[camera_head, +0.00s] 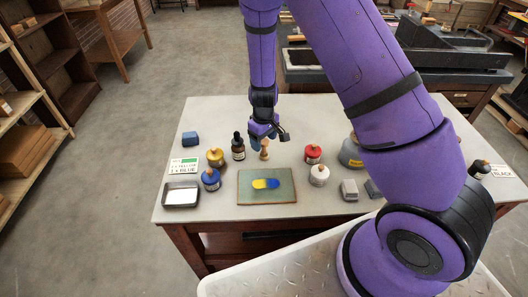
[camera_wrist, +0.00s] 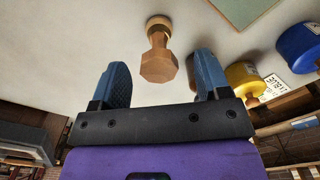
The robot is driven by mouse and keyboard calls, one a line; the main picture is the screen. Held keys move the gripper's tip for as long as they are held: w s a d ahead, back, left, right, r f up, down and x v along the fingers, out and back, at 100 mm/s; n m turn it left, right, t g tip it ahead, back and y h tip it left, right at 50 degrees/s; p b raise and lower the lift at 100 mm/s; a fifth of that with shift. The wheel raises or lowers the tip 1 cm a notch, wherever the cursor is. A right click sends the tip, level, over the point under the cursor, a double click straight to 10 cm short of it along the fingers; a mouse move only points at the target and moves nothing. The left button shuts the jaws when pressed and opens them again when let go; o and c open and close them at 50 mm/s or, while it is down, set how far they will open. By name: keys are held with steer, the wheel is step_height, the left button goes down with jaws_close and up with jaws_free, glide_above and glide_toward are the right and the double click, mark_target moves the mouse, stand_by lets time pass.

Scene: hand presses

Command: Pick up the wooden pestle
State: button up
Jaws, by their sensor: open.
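The wooden pestle (camera_head: 264,150) stands upright on the pale table, just behind a green board. In the wrist view the pestle (camera_wrist: 159,55) lies ahead of my gripper, between the lines of its two blue fingers. Its broad faceted end is nearest the camera and its narrower part leads away to a round foot. My gripper (camera_wrist: 161,82) is open and empty, with a gap on either side of the pestle. In the head view my gripper (camera_head: 265,133) hangs from the purple arm right above the pestle.
The green board (camera_head: 267,199) bears a blue and yellow patch of ink. A dark dropper bottle (camera_head: 238,148) stands left of the pestle. Yellow (camera_head: 215,157), blue (camera_head: 211,180), red (camera_head: 312,154) and white (camera_head: 319,176) jars stand around the board. A metal tray (camera_head: 181,205) lies at left.

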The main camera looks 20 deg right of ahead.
mark_target(264, 150)
steer(key=shift+f, duration=1.95)
steer(key=shift+c, duration=0.3)
steer(key=c, duration=1)
steer(key=shift+r, duration=0.15)
